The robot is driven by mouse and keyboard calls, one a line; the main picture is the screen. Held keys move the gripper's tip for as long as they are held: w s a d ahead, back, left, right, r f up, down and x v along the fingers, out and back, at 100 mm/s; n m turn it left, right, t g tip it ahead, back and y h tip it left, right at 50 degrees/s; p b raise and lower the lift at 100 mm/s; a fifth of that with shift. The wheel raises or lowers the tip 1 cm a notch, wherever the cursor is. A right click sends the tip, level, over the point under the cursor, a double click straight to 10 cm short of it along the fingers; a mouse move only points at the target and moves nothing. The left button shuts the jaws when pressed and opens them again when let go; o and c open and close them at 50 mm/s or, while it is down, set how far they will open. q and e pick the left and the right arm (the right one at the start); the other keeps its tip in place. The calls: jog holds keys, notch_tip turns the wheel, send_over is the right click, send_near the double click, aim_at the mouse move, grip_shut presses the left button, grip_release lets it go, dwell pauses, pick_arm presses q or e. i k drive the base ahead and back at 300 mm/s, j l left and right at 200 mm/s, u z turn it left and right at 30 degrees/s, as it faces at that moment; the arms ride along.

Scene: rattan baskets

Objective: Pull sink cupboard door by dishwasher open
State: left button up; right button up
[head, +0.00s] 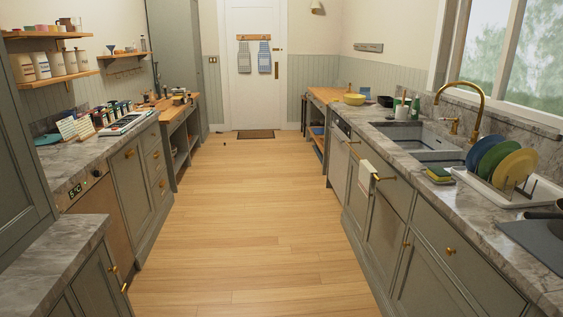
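The sink (424,137) with a brass tap (466,97) is set in the marble counter on the right side of the head view. Grey-green cupboard doors stand below it. The door nearer the dishwasher (358,190) looks shut, and the other door (385,222) beside it also looks shut. Neither of my grippers shows in this view.
The wooden floor (245,210) between the two counter rows is clear. A dish rack (510,187) with coloured plates stands on the right counter. A left counter corner (60,245) juts out close by. A white door (255,70) closes the far end, with a dark mat (255,134) before it.

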aim_at(357, 203)
jog(key=i, duration=2.5)
